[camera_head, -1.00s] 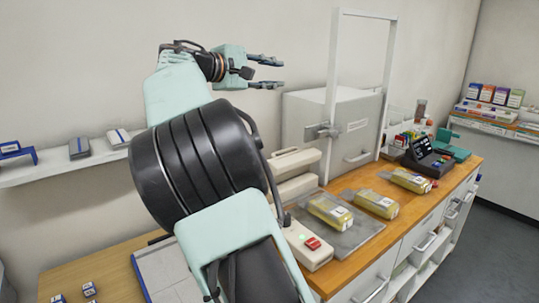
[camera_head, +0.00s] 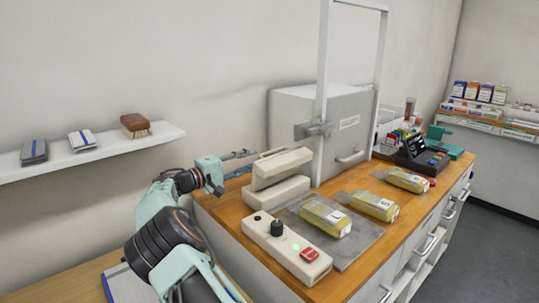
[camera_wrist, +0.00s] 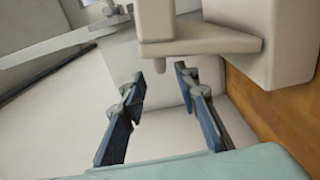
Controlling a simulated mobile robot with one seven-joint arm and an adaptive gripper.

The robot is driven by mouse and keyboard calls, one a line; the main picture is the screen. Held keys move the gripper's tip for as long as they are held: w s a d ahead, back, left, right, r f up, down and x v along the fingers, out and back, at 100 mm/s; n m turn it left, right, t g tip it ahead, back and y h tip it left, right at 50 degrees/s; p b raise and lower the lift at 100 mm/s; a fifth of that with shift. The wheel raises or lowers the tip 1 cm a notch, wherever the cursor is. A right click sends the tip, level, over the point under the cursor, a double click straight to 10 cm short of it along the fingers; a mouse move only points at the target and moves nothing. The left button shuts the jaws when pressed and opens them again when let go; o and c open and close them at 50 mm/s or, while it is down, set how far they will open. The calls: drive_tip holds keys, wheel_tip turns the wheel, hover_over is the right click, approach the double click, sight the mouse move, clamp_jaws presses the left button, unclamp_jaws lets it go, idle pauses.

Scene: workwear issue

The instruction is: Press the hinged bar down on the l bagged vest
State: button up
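The sealer's pale hinged bar (camera_head: 282,166) is raised over its pale base (camera_head: 277,192), with a gap between them. Three yellow bagged vests lie on the right of it: the nearest bag (camera_head: 326,216) on a grey plate (camera_head: 358,244), a middle bag (camera_head: 373,206) and a far bag (camera_head: 408,180). Their label letters are too small to read surely. No bag shows under the bar. My gripper (camera_head: 243,163) is open and empty, just left of the bar, pointing right. In the wrist view, its blue fingers (camera_wrist: 160,78) are apart, below a pale beige part.
A grey cabinet (camera_head: 350,135) and upright white frame (camera_head: 322,70) stand behind. A wall shelf (camera_head: 95,153) holds a brush (camera_head: 135,125).

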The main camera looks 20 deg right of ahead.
sight(263, 155)
drive_tip(key=x, duration=0.9)
drive_tip(key=shift+p, duration=0.35)
drive_tip(key=shift+c, duration=0.7)
clamp_jaws()
